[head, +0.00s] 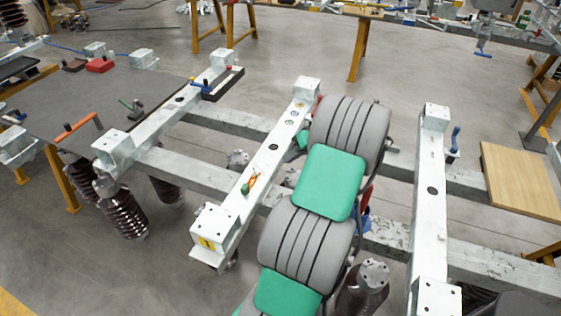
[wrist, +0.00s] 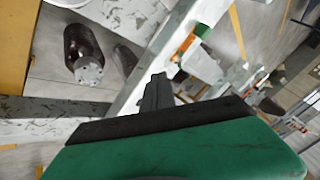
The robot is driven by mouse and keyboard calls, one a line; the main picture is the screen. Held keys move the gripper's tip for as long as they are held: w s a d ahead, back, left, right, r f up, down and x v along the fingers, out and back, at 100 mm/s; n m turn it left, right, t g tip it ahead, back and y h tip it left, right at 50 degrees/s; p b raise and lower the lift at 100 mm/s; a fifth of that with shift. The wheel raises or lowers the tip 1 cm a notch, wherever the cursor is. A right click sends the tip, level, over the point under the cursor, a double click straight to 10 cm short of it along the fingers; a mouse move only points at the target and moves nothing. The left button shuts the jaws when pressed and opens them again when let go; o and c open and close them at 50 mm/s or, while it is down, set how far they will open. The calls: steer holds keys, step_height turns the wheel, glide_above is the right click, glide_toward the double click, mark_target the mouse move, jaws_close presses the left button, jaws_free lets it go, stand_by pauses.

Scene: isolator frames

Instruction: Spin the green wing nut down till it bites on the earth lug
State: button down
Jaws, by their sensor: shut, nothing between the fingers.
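A small green wing nut (head: 245,188) sits with an orange part beside it on the middle white beam in the head view; the two are too small to tell apart fully. The earth lug cannot be told clearly from them. In the wrist view a green piece (wrist: 202,30) next to an orange piece (wrist: 187,44) on the pale beam looks like the same spot. My gripper (wrist: 158,78) shows as dark fingers, shut and empty, apart from these pieces in the picture. In the head view my arm hides the gripper.
The white middle beam (head: 270,150) carries several small round marks and end blocks. Parallel beams stand left and right (head: 432,190). Brown ribbed insulators (head: 122,212) hang below the frame. A grey table top (head: 60,110) with tools is at left, a wooden board (head: 520,180) at right.

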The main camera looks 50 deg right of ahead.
mark_target(258, 175)
steer(key=x, duration=0.7)
steer(key=shift+w+a+f+p, duration=0.15)
steer(key=shift+f+p, duration=0.1)
steer(key=shift+p, duration=0.05)
steer(key=w+a, duration=0.1)
steer(key=w+a+p, duration=0.1)
steer(key=a, duration=0.1)
steer(key=shift+w+a+f, duration=0.2)
steer(key=shift+s+m, duration=0.1)
steer(key=shift+m, duration=0.2)
